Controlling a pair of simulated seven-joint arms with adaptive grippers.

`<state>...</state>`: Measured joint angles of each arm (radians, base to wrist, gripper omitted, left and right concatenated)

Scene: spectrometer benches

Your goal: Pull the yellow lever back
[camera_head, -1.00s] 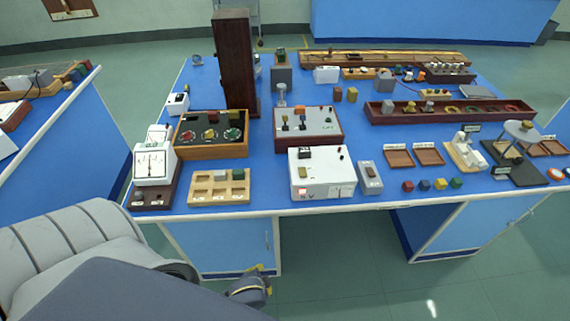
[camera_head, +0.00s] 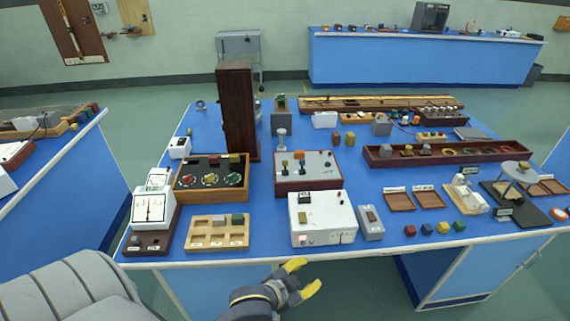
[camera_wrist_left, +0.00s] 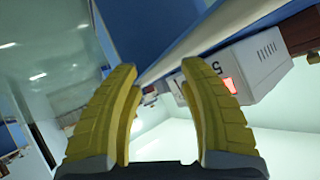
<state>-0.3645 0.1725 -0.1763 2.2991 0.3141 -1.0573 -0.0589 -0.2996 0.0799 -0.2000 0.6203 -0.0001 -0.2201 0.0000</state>
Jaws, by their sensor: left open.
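My left gripper (camera_head: 303,277) is open and empty in front of the table's front edge, below the white box (camera_head: 339,230) with a small red light. In the left wrist view the yellow fingers of the gripper (camera_wrist_left: 157,72) are spread, with nothing between them, and the white box (camera_wrist_left: 258,66) is beyond the right finger. Behind that box stands a grey-topped lever box (camera_head: 322,172) with small upright levers (camera_head: 300,156), some orange-tipped. My right gripper is not in view.
A wooden tray (camera_head: 193,245) and a white meter (camera_head: 150,211) stand left of the white box. A small grey switch box (camera_head: 371,226) is close on its right. A tall dark column (camera_head: 238,115) rises behind. Floor space lies before the table.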

